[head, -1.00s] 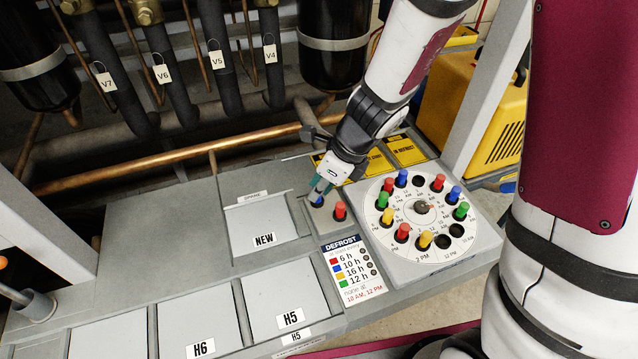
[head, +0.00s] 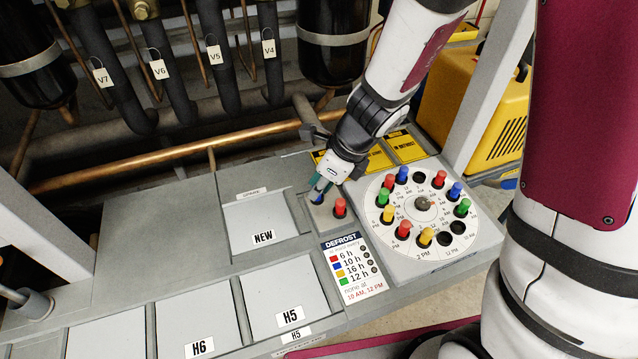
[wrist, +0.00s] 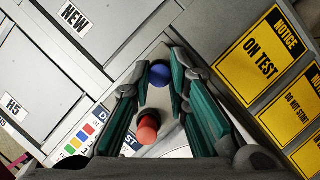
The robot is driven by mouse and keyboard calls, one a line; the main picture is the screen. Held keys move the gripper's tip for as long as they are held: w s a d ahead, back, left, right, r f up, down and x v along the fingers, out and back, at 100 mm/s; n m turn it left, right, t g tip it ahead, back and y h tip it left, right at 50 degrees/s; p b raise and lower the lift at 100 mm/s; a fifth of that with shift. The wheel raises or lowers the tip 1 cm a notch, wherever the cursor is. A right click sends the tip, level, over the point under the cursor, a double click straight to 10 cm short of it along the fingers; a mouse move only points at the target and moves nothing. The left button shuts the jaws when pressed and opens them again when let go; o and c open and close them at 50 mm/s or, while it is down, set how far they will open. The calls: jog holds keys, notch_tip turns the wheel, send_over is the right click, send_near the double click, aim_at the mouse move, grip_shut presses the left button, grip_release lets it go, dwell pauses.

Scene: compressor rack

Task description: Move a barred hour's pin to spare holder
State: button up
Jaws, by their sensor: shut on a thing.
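My gripper (head: 319,190) is low over the small grey spare holder (head: 328,222), left of the round dial. Its teal fingers are closed around a blue pin (head: 317,200), also between the fingertips in the wrist view (wrist: 159,74). The blue pin is at the holder's far end; its lower end is hidden, so I cannot tell how deep it sits. A red pin (head: 340,207) stands upright in the holder beside it. The white dial (head: 424,222) carries several red, blue, green and yellow pins. Its holes by 10 AM and 12 PM (head: 443,240) look empty, as does one at the top (head: 418,177).
The DEFROST card (head: 353,268) reads none at 10 AM, 12 PM. Grey panels NEW (head: 258,218) and H5 (head: 285,288) lie to the left. Yellow notices (wrist: 265,55) lie behind the holder. Copper and black pipes run across the back.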

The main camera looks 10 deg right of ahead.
jog(key=o, duration=0.9)
jog(key=v, duration=1.2)
jog(key=shift+w, duration=0.1)
jog(key=s+d+r+n+t+h, duration=0.1)
jog(key=s+r+n, duration=0.3)
jog(key=n, duration=0.4)
jog(key=s+d+r+n+t+h, duration=0.1)
jog(key=s+d+r+n, duration=0.3)
jog(key=n, duration=0.4)
jog(key=s+d+r+n+t+h, duration=0.1)
jog(key=s+d+r+n, duration=0.2)
jog(key=s+r+n, duration=0.2)
jog(key=shift+s+r+n+h, duration=0.15)
jog(key=shift+s+n+h, duration=0.1)
jog(key=shift+n, duration=0.7)
jog(key=shift+s+r+n+h, duration=0.15)
jog(key=shift+s+n, duration=0.1)
jog(key=shift+n, duration=0.7)
